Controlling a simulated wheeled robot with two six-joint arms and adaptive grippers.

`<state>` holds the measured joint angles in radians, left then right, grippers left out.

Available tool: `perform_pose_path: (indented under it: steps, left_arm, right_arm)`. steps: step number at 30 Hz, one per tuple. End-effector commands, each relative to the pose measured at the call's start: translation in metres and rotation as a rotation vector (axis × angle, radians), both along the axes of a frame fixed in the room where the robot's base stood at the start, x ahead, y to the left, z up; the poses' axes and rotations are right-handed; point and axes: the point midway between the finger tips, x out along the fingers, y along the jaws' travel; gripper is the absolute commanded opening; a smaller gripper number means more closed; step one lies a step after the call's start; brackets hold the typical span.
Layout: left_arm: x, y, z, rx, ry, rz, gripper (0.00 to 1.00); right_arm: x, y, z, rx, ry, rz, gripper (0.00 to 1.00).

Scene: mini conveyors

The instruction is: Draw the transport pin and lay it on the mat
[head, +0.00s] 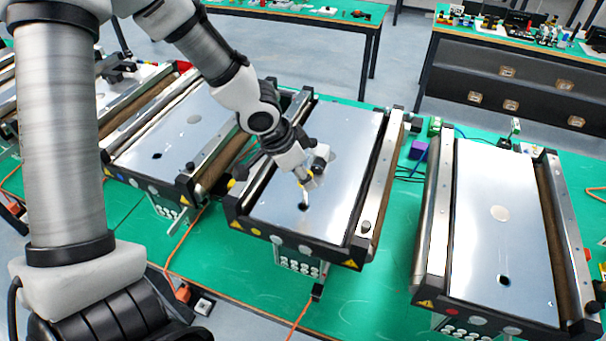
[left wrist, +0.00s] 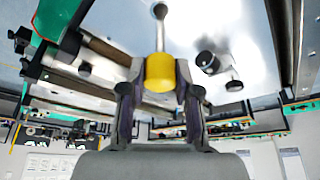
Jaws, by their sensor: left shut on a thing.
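The transport pin shows in the left wrist view as a yellow head (left wrist: 160,72) with a thin metal shaft (left wrist: 160,30). My left gripper (head: 308,180) is shut on the yellow head, over the front part of the middle conveyor (head: 335,150). In the head view the shaft (head: 305,198) points down at the dark hole (head: 303,207) in that conveyor's plate. I cannot tell whether its tip is inside the hole or just above it. I cannot pick out a separate mat. My right gripper is not in view.
Similar conveyors stand left (head: 185,130) and right (head: 500,220), each with a dark hole near its front end. They sit on a green tabletop (head: 235,265) with orange cables. A small purple block (head: 418,149) lies between the middle and right conveyors.

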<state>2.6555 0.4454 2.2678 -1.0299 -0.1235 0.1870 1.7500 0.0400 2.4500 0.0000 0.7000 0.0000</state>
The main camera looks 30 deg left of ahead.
Motion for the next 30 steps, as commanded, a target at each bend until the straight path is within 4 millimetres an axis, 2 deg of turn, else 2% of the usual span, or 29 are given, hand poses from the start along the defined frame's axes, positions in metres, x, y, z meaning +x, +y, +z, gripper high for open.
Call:
perform_pose_path:
  steps: [1, 11, 22, 30]
  left_arm:
    - [0.001, 0.000, 0.007, 0.000, -0.002, -0.001, 0.00]
    - [0.001, 0.000, 0.026, 0.000, -0.002, 0.000, 0.00]
    - [0.001, 0.000, 0.045, 0.001, -0.003, 0.002, 0.00]
    - [0.000, 0.000, 0.048, 0.000, 0.000, 0.000, 0.00]
  right_arm:
    - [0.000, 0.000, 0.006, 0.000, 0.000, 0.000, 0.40]
    - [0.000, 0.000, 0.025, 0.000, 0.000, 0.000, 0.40]
    - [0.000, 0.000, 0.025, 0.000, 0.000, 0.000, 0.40]
    - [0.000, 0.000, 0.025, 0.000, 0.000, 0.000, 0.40]
